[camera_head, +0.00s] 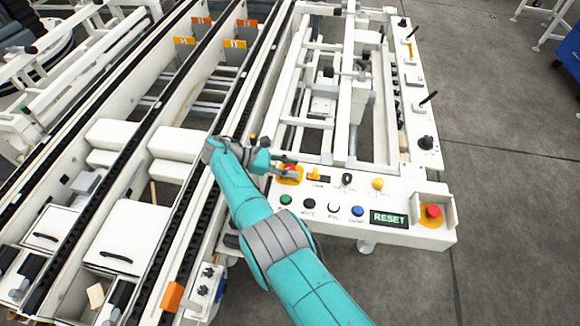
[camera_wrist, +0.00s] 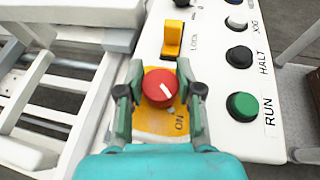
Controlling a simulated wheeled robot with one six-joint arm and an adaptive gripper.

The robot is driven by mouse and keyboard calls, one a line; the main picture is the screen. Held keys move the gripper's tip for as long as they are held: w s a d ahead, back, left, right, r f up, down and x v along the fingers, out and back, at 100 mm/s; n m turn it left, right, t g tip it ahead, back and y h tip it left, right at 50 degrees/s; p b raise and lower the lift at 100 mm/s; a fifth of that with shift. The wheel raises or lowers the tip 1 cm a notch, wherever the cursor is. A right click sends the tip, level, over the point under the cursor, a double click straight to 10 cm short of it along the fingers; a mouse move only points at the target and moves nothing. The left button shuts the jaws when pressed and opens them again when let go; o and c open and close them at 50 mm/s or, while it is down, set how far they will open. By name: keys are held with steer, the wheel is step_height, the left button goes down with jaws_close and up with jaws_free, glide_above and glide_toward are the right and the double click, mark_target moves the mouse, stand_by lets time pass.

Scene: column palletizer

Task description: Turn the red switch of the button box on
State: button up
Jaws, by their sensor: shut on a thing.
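The red switch (camera_wrist: 159,86) is a round knob with a white mark on an orange-yellow plate lettered ON. In the wrist view my gripper (camera_wrist: 160,88) has one finger on each side of it, shut on the knob. In the head view my gripper (camera_head: 280,163) is at the left end of the white button box (camera_head: 365,200), and the red switch (camera_head: 289,170) is partly hidden by the fingers.
A yellow LOCK switch (camera_wrist: 173,38) sits just beyond the red one. Green RUN (camera_wrist: 242,106) and black HALT (camera_wrist: 238,60) buttons are to the right. A red mushroom button (camera_head: 433,211) and a lit RESET display (camera_head: 389,218) are at the box's right end. Conveyor rails (camera_head: 190,190) run along the left.

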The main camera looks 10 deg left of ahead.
steer(key=shift+f, duration=0.1)
stand_by(0.4)
steer(key=o, duration=1)
steer(key=shift+o, duration=0.8)
steer(key=shift+n+t+y, duration=0.3)
steer(key=shift+n+t, duration=0.6)
steer(key=shift+t, duration=0.1)
